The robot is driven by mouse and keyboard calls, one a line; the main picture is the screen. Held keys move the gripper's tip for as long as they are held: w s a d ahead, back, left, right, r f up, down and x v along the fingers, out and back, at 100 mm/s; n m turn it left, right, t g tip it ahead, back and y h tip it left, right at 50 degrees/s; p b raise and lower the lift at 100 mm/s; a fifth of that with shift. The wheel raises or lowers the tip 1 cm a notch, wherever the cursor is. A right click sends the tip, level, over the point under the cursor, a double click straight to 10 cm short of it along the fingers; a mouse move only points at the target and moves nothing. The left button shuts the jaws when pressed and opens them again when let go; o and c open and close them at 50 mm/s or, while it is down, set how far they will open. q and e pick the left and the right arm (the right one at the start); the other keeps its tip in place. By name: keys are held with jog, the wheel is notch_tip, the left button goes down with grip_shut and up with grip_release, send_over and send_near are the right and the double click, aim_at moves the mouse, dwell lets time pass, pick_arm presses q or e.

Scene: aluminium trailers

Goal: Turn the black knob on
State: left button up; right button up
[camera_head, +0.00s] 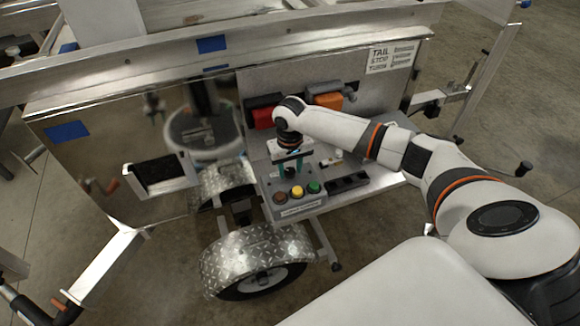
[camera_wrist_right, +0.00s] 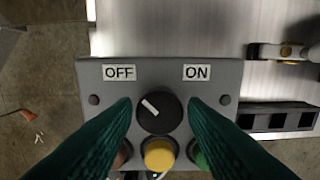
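The black knob (camera_wrist_right: 159,112) sits on a grey control box (camera_wrist_right: 92,75) in the right wrist view. Its white pointer mark slants up and left, toward the OFF label (camera_wrist_right: 119,72); the ON label (camera_wrist_right: 197,72) is at the upper right. My right gripper (camera_wrist_right: 163,106) is open, with one green finger on each side of the knob and visible gaps between. In the head view the right gripper (camera_head: 291,167) points down at the control box (camera_head: 302,208), and the knob is not clearly visible there. My left gripper is not in view.
A yellow button (camera_wrist_right: 159,154) is just below the knob, with partly covered red and green buttons beside it. A black socketed strip (camera_head: 347,182) lies right of the box. Red (camera_head: 262,117) and orange (camera_head: 327,100) lamps are behind. A trailer wheel (camera_head: 262,281) stands in front.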

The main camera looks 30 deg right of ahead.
jog(key=c, duration=0.6)
jog(key=shift+r+m+p, duration=0.2)
jog(key=shift+m+p, duration=0.1)
jog(key=shift+p, duration=0.35)
jog(key=m+p, duration=1)
jog(key=p, duration=0.3)
jog(key=m+p, duration=0.3)
jog(key=m, duration=0.1)
jog(key=shift+f+m+p, duration=0.15)
jog(key=shift+m+p, duration=0.6)
jog(key=shift+m, duration=0.95)
jog(key=o, duration=0.9)
jog(key=shift+o, duration=0.2)
